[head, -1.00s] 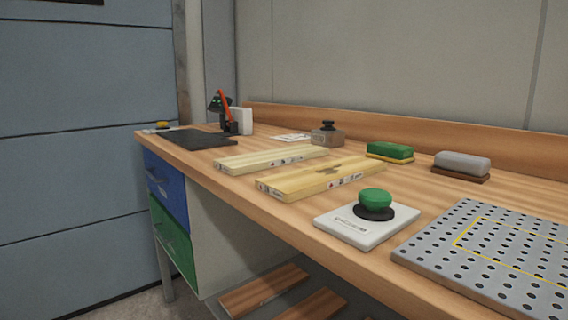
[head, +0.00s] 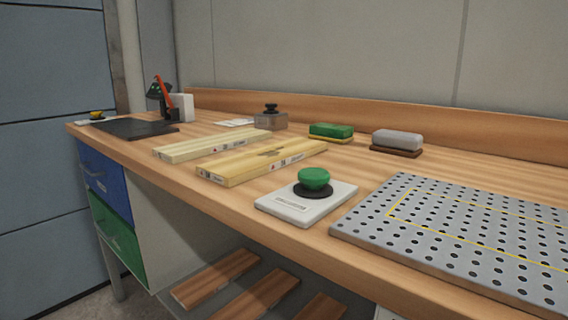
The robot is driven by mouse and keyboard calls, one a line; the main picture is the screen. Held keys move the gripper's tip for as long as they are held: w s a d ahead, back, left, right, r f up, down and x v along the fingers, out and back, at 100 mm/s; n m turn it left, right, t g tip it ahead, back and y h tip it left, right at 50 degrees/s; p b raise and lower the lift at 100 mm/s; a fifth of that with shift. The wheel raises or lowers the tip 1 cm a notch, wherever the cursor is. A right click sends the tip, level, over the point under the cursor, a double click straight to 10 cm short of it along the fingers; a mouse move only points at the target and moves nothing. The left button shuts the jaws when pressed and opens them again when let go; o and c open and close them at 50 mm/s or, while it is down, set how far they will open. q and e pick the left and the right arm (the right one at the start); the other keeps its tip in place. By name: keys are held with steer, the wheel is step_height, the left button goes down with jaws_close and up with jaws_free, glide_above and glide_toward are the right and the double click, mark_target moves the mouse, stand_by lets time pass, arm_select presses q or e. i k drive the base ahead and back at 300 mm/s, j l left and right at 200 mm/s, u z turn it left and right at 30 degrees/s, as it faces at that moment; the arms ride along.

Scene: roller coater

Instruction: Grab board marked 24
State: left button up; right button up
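Two pale wooden boards with small printed marks on their front edges lie flat on the workbench. The farther, narrower board (head: 212,145) is left of the nearer, wider board (head: 262,161), which has a dark mark on top. Darker wooden boards (head: 216,277) lie on the lower shelf under the bench, another (head: 256,300) beside them and one more (head: 322,308) partly cut off by the frame. The printing is too small to read, so I cannot tell which board is marked 24. Neither gripper is in view.
On the bench (head: 400,170) stand a white plate with a green knob (head: 314,179), a perforated grey plate (head: 460,240), green (head: 331,131) and grey (head: 397,140) blocks, a black mat (head: 130,129) and a small grey box (head: 271,120). Blue (head: 104,178) and green (head: 118,236) drawers sit below left.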

mark_target(230, 172)
steer(key=k+j+z, duration=0.1)
steer(key=j+z, duration=0.15)
steer(key=z, duration=0.2)
steer(key=k+j+z, duration=0.15)
steer(key=z, duration=0.3)
steer(key=k+j+z, duration=0.2)
steer(key=z, duration=0.25)
